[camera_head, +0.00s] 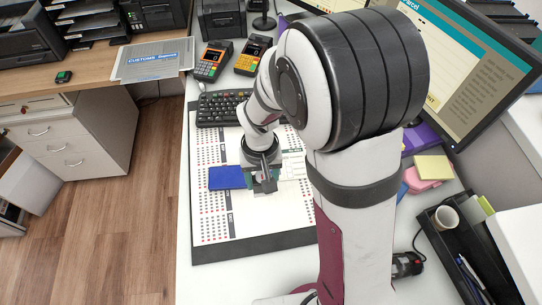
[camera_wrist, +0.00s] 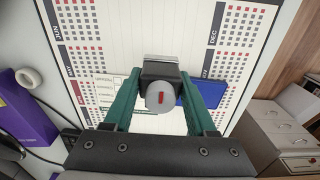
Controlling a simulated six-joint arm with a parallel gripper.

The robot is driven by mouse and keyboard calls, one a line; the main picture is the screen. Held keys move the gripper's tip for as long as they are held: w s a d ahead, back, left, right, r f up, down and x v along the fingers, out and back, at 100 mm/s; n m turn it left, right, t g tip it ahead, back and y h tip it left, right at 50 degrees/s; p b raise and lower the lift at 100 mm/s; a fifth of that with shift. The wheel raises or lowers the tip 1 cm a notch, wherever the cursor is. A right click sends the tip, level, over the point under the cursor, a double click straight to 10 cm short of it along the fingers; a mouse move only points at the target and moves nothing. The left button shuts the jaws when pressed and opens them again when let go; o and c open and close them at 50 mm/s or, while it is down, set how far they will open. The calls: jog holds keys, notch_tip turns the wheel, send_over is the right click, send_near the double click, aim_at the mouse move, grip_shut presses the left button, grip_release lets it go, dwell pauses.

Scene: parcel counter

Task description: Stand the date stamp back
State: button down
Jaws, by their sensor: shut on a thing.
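The date stamp (camera_wrist: 160,97) sits between the green fingers of my gripper (camera_wrist: 160,76) in the wrist view. It has a round grey knob with a red mark and a dark body, and its knob faces the camera. My gripper is shut on it. In the head view my gripper (camera_head: 265,186) is over the calendar desk pad (camera_head: 213,222), and the stamp is mostly hidden there. I cannot tell whether the stamp touches the pad. A flat blue pad (camera_head: 227,177) lies just left of my gripper and also shows in the wrist view (camera_wrist: 212,92).
A black keyboard (camera_head: 222,109) and two card terminals (camera_head: 213,61) lie behind the desk pad. A black tray (camera_head: 460,250) with a cup, pink and yellow note blocks (camera_head: 432,168) and a monitor (camera_head: 455,60) stand to the right. The desk pad's front left is clear.

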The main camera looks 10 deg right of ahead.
jog(key=shift+s+a+f, duration=0.1)
jog(key=shift+s+f, duration=0.3)
jog(key=shift+f, duration=0.35)
jog(key=shift+s+a+f, duration=0.1)
jog(key=shift+s+f, duration=0.35)
jog(key=shift+f, duration=0.3)
jog(key=shift+s+a+f, duration=0.1)
jog(key=shift+s+f, duration=0.3)
jog(key=shift+f, duration=0.35)
jog(key=shift+f, duration=0.4)
dwell(0.9)
jog(key=shift+c, duration=0.6)
grip_release()
notch_tip(320, 180, up, 15)
jog(key=s+d+r+m+y, duration=0.1)
jog(key=s+d+r+m, duration=0.1)
jog(key=s, duration=0.5)
jog(key=s+d+r+m, duration=0.2)
jog(key=s+m, duration=0.1)
jog(key=s, duration=0.5)
jog(key=shift+s+d+m+y, duration=0.25)
jog(key=shift+d+m+y, duration=0.05)
jog(key=shift+d+y, duration=0.1)
